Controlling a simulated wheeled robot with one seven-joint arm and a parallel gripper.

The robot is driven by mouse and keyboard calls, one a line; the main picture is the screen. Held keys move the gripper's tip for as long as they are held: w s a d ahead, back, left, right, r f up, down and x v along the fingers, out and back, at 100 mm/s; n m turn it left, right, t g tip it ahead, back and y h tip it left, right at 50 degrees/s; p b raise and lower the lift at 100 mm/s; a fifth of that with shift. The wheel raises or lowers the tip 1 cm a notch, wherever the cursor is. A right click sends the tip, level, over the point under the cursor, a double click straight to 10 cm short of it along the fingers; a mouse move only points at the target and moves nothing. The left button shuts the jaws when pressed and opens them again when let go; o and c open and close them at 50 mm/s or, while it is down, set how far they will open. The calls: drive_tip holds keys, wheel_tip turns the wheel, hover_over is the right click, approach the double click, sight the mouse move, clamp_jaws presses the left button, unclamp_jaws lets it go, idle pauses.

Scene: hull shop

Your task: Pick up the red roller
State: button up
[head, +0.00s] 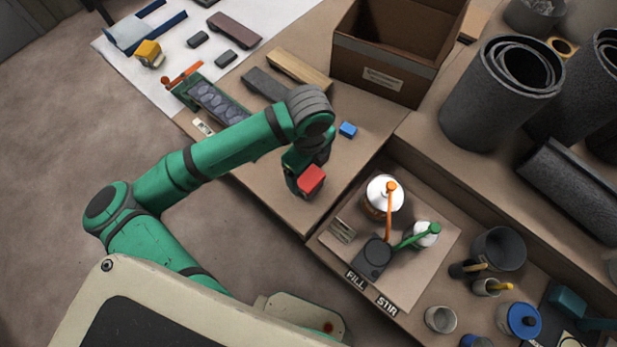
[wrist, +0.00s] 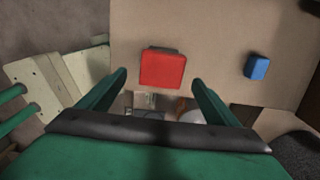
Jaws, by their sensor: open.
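A red block-like thing (head: 312,179), the only red thing near my gripper, is on the brown bench near its inner edge. The wrist view shows it as a red rectangle (wrist: 163,68) with a dark strip along its upper edge; I cannot make out a roller shape. My gripper (wrist: 160,78) is open, pointing down at the bench. In the wrist view its two green fingers stand apart, one on each side of the red thing's lower part. In the head view my gripper (head: 296,184) is right by the red thing; contact cannot be told.
A small blue block (head: 347,130) lies up and right of the red thing. A cardboard box (head: 385,72) stands behind. The lower shelf holds a board with a white-topped pot (head: 383,192) and pumps. Dark rolls (head: 503,95) stand right. Bare bench lies around the blue block.

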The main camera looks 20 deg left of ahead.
sight(308, 177)
drive_tip(key=shift+w+a+f, duration=0.1)
drive_tip(key=shift+f, duration=1.35)
drive_tip(key=shift+w+a+f, duration=0.1)
drive_tip(key=shift+f, duration=1.3)
drive_tip(key=shift+c, duration=0.6)
drive_tip(key=c, duration=1.5)
